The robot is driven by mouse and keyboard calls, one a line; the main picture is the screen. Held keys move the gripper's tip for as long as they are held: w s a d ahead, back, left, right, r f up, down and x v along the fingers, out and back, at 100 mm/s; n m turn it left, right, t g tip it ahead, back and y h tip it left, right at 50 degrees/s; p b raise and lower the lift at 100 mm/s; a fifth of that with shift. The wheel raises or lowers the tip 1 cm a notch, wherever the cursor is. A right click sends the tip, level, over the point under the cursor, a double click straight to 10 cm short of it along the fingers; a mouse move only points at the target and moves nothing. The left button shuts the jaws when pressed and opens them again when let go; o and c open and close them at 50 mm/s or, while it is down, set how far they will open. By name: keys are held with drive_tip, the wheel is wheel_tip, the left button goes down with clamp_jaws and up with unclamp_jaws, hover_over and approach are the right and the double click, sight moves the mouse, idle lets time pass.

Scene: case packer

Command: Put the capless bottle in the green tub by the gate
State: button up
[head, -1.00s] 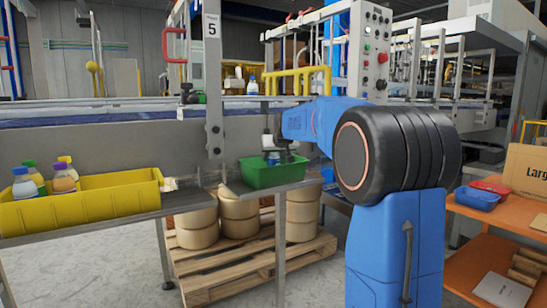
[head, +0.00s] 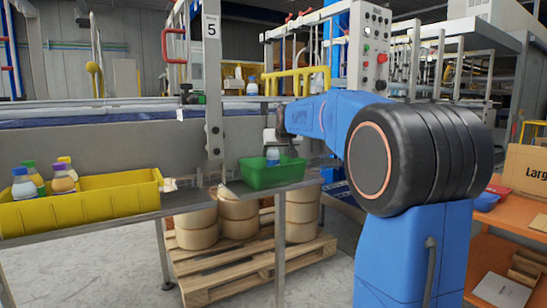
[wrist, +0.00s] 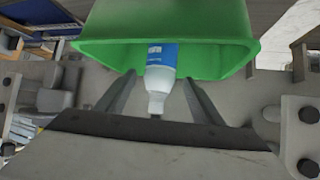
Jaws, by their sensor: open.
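The green tub (head: 262,176) stands on the grey ledge, right of the post marked 5; its wall fills the top of the wrist view (wrist: 100,52). The capless bottle (head: 273,156) is in the tub, white with a blue label. In the wrist view its bare white neck (wrist: 157,88) points toward my gripper. My gripper (wrist: 158,92) is open, one finger on either side of the bottle's neck with gaps showing. In the head view it is just above the tub. The bottle's base is hidden by the tub wall.
A yellow bin (head: 100,203) stands on the ledge at the left, with several capped bottles (head: 63,178) at its back. A yellow rail (head: 297,78) stands behind the tub. A pallet (head: 245,262) with drums lies below. An orange shelf (head: 508,213) is at the right.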

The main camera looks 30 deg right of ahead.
drive_tip(key=v, duration=0.7)
drive_tip(key=shift+s, duration=0.2)
drive_tip(key=shift+r, duration=0.15)
drive_tip(key=s+a+f+g+y, duration=0.1)
drive_tip(key=s+a+f, duration=0.3)
drive_tip(key=s, duration=0.2)
drive_tip(key=s+a+f+n+g, duration=0.1)
drive_tip(key=s+a+f, duration=0.35)
drive_tip(key=s, duration=0.25)
drive_tip(key=s+a+f+g+y, duration=0.1)
drive_tip(key=s+a+f, duration=0.25)
drive_tip(key=s, duration=0.25)
drive_tip(key=s+a+f+n+g, duration=0.1)
drive_tip(key=s+a+f, duration=0.3)
drive_tip(key=s+f, duration=0.5)
drive_tip(key=s+a+f+n+g, duration=0.1)
drive_tip(key=s+a+f, duration=0.3)
drive_tip(key=s+f, duration=0.6)
drive_tip(key=s+g, duration=0.1)
drive_tip(key=s, duration=0.4)
drive_tip(key=shift+s+f+y, duration=0.25)
drive_tip(key=shift+s+y, duration=0.15)
